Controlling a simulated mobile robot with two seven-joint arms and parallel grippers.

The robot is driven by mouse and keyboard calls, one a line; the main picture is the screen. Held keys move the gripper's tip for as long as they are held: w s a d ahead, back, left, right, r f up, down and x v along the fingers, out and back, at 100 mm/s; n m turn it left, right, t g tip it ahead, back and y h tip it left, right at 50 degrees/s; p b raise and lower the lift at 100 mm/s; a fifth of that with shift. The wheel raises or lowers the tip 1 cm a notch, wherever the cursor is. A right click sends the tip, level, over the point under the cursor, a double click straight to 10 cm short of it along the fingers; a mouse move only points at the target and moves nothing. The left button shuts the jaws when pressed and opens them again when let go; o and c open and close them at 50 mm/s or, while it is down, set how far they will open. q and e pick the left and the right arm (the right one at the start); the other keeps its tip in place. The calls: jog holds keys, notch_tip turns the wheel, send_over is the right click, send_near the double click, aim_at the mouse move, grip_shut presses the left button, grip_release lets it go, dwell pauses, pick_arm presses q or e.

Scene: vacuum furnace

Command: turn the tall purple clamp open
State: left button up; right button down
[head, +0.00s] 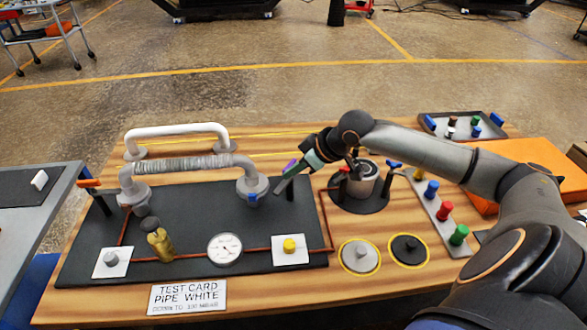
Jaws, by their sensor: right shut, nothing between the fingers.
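The tall purple clamp shows as a purple handle (290,165) on a dark post (290,189), right of the flange at the pipe's right end. My right arm reaches in from the right. My right gripper (281,187) points down and left, shut and empty. Its fingertips overlap the clamp's post in the picture, just below the purple handle. I cannot tell whether they touch the clamp. The gripper hides part of the handle and post. My left gripper is not in view.
An orange-handled clamp (88,183) stands at the board's left end. A metal cylinder (362,180) with red and blue handles stands right of the gripper. Several coloured knobs line a grey strip (437,210). A white pipe (178,130) arches behind the ribbed pipe (182,165).

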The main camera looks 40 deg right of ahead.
jog(key=x, duration=0.7)
jog(key=shift+f, duration=0.2)
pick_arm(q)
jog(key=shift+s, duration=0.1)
pick_arm(e)
jog(key=shift+w, duration=0.1)
